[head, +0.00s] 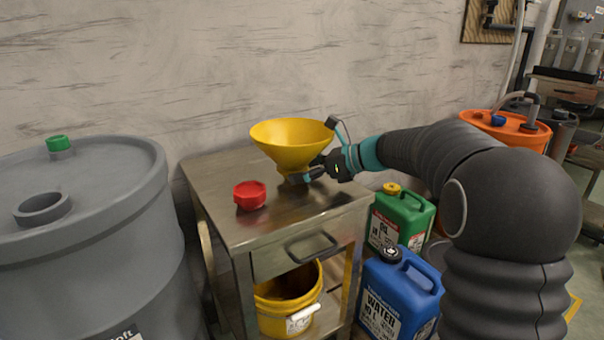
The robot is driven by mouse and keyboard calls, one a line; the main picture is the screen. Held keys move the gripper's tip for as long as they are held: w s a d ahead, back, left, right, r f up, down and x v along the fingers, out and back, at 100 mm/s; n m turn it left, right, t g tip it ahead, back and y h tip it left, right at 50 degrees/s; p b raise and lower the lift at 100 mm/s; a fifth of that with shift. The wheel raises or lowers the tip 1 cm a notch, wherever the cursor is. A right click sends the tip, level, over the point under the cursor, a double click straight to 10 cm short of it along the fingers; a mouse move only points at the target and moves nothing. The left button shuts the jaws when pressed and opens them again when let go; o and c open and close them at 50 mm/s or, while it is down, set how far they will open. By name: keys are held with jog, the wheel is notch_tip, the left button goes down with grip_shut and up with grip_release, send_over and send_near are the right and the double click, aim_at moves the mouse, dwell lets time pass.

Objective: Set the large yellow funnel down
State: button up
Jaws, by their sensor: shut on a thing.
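The large yellow funnel (288,137) is upright over the metal cabinet top (225,180), wide mouth up. My gripper (308,175) comes from the right and is shut on the lower part of the funnel, near its neck. The funnel's spout is partly hidden by my fingers. I cannot tell whether the spout touches the cabinet top.
A red cap (250,195) lies on the cabinet top, left of and in front of the funnel. A grey drum (90,240) stands at the left. A green can (400,217), a blue water can (398,297) and an orange drum (510,130) stand at the right. A yellow bucket (290,300) sits on the shelf below.

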jog(key=shift+f, duration=0.25)
jog(key=shift+f, duration=0.15)
jog(key=o, duration=1.2)
jog(key=shift+c, duration=0.2)
jog(key=shift+s, duration=0.1)
